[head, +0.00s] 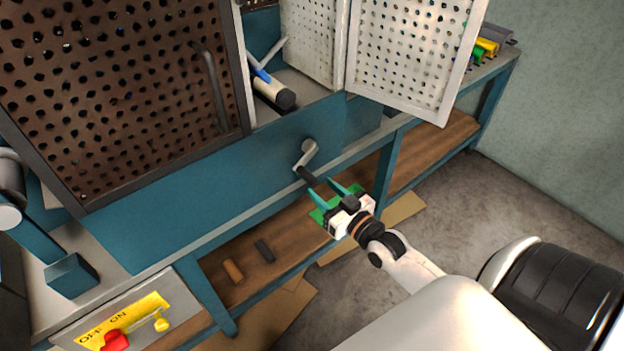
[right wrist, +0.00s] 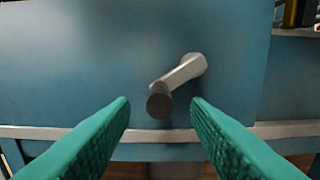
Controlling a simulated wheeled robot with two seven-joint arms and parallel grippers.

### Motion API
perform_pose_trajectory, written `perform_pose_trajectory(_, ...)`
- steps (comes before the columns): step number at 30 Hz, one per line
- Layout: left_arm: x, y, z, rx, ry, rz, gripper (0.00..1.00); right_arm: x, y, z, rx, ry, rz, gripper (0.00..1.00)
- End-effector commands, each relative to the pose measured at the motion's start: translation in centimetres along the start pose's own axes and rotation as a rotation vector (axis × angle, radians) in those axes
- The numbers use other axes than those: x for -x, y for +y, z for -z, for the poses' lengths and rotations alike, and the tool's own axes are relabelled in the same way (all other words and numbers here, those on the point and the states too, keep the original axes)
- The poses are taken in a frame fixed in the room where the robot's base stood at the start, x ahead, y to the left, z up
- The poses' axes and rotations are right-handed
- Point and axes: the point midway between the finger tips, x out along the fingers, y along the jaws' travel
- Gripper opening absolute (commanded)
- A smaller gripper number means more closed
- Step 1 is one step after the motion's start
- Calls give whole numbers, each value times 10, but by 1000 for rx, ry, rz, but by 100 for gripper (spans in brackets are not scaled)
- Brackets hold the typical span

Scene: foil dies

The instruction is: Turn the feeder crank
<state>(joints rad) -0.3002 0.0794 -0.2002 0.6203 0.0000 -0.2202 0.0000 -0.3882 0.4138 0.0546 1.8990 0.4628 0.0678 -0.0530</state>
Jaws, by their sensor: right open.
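The feeder crank is a pale metal arm (head: 307,153) on the blue front panel, with a dark round handle (head: 306,175) sticking out at its lower left end. In the right wrist view the crank arm (right wrist: 183,72) slopes down left to the handle (right wrist: 159,101), seen end-on. My right gripper (head: 330,188) is open, its green fingers pointing at the handle. In the right wrist view the handle shows between and beyond the fingertips (right wrist: 160,105), with a gap on both sides. My left gripper is not in view.
A brown perforated door (head: 120,90) stands at the left and a white perforated door (head: 412,55) hangs open at the right. A switch panel with a red knob (head: 115,341) is at lower left. A wooden lower shelf (head: 300,225) holds small blocks.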

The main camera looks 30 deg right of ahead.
Motion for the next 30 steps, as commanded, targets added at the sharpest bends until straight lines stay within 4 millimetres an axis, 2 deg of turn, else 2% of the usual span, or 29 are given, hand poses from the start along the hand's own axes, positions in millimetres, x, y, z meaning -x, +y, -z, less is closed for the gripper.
perform_pose_trajectory(3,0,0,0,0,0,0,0,-23,0,-1,0,-1,0,43)
perform_pose_trajectory(9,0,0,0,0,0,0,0,-44,0,0,0,1,-1,43)
perform_pose_trajectory(20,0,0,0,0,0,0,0,-49,0,1,0,3,-1,43)
perform_pose_trajectory(28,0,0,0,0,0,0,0,-49,0,1,0,3,-1,1)
perform_pose_trajectory(30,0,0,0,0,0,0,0,-49,0,1,0,3,-1,0)
